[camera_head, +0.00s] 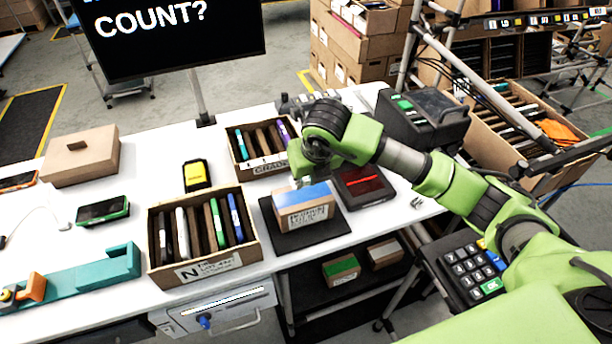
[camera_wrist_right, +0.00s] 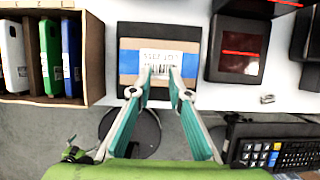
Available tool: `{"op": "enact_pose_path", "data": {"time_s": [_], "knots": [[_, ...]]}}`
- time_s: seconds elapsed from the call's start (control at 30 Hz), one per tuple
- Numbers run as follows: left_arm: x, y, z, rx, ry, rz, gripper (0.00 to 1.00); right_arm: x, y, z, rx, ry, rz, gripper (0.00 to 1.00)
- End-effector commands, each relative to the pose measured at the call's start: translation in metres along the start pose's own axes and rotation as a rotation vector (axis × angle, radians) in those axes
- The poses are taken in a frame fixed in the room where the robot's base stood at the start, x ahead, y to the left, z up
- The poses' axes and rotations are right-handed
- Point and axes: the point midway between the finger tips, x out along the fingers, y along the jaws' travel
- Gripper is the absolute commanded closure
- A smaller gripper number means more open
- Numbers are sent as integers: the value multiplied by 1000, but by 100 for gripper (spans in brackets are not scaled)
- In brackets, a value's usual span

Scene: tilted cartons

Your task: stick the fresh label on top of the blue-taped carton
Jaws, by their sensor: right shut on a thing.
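The blue-taped carton (camera_head: 290,196) is a small tan box with a blue band across its top. It sits on a black plate (camera_head: 272,238) near the table's front edge, and it also shows in the right wrist view (camera_wrist_right: 129,60). My right gripper (camera_wrist_right: 163,74) points down over the carton, its fingertips at a white printed label (camera_wrist_right: 163,60) with a barcode. The fingers are shut on this label at the carton's top; whether it touches the carton is unclear. In the head view my right wrist hides the fingertips. My left gripper is not in view.
A box of upright coloured items (camera_head: 205,262) stands left of the plate, another behind it (camera_head: 258,165). A black scanner with a red line (camera_head: 363,187) lies close on the right, a dark printer (camera_head: 425,120) behind it. A keypad (camera_head: 468,268) is at front right.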

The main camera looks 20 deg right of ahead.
Motion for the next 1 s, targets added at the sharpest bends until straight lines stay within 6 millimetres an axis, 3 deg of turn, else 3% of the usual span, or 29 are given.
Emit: {"op": "enact_pose_path", "data": {"time_s": [0.5,1.0], "knots": [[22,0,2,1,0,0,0,46,0,-20,-1,2,1,89],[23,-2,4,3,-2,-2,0,49,0,-21,-2,0,1,89]]}}
